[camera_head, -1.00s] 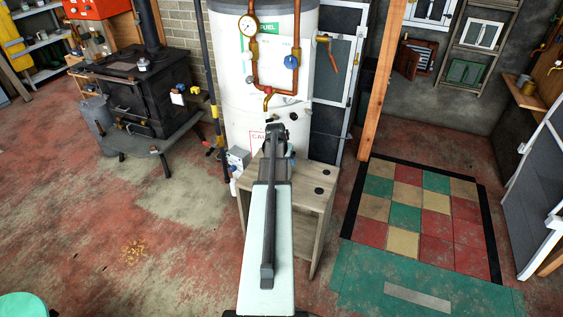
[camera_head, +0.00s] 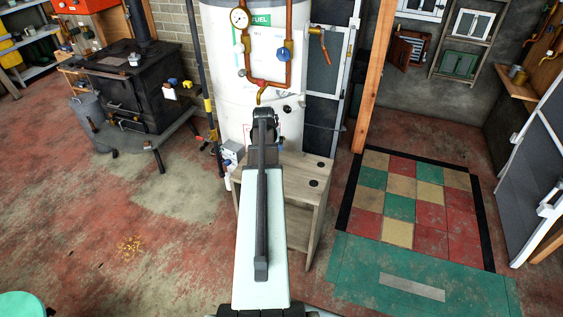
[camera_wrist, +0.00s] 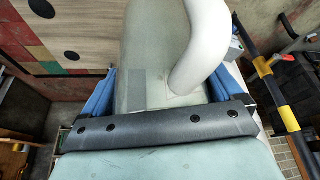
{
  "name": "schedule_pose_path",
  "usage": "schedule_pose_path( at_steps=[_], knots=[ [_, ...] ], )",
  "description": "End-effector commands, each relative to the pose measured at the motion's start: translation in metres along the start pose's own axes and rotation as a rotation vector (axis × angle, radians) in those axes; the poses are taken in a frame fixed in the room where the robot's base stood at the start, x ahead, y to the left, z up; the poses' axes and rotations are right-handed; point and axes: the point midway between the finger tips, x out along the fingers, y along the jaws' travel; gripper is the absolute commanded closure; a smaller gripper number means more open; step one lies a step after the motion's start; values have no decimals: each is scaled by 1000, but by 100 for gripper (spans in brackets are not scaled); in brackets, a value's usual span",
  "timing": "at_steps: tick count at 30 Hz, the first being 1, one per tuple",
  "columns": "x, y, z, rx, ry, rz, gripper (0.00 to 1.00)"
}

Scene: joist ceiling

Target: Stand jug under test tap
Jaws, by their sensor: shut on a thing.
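My gripper (camera_wrist: 157,92) shows in the wrist view, its two blue fingers shut on the jug (camera_wrist: 148,60). The jug is pale grey-green with a thick white curved handle (camera_wrist: 203,45). Only part of it shows, and I cannot judge its tilt. In the head view my own arm hides the gripper and jug. The test tap (camera_head: 261,94) is a small brass spout on the copper pipes in front of the white tank, just above my arm's far end in the picture. A wooden stand (camera_head: 313,178) with dark round holes in its top is below, partly hidden by my arm.
The white tank (camera_head: 225,75) stands behind the tap, with a dial gauge (camera_head: 239,18) and a blue-handled valve (camera_head: 285,54). A dark post with yellow bands (camera_head: 209,107) is left of it, and a wooden post (camera_head: 373,75) right. A black stove (camera_head: 140,85) stands left.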

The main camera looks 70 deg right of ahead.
Motion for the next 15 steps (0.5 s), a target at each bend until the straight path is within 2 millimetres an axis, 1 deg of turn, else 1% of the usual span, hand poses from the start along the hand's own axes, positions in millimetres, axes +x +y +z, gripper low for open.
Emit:
schedule_pose_path(
  at_steps=[1,3,7,11,15],
  knots=[
    [2,-5,16,-36,-3,-14,41],
    [6,-11,28,-81,1,-33,41],
    [11,-19,40,-136,4,-55,41],
    [16,-23,34,-152,6,-62,41],
    [24,-26,14,-152,6,-62,41]
  ],
)
